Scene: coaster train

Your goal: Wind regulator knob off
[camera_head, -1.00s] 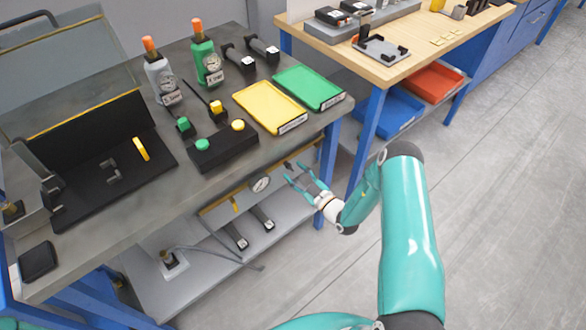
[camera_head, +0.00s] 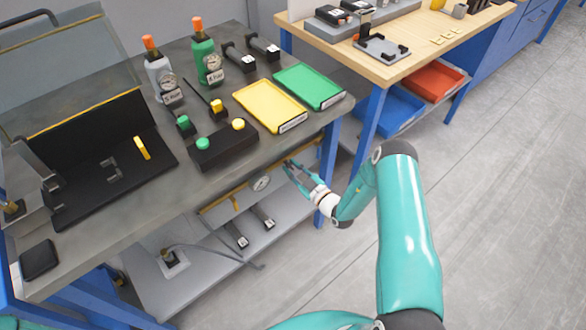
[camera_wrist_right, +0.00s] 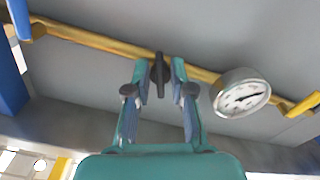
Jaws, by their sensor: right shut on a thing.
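The regulator knob (camera_wrist_right: 159,76) is a dark, narrow part on the yellow pipe (camera_wrist_right: 100,42) in the right wrist view. My right gripper (camera_wrist_right: 160,72) has its two fingertips on either side of the knob and is shut on it. In the head view my right gripper (camera_head: 290,169) is under the front edge of the workbench, at the right end of the pipe, and its fingers largely hide the knob there. A round white gauge (camera_wrist_right: 240,92) sits on the pipe to the right of the gripper; it also shows in the head view (camera_head: 261,183). My left gripper is out of view.
The grey workbench (camera_head: 120,213) overhangs the pipe. A blue bench leg (camera_head: 330,160) stands close to the right of my gripper. A lower shelf (camera_head: 195,285) lies below. Open floor lies to the right.

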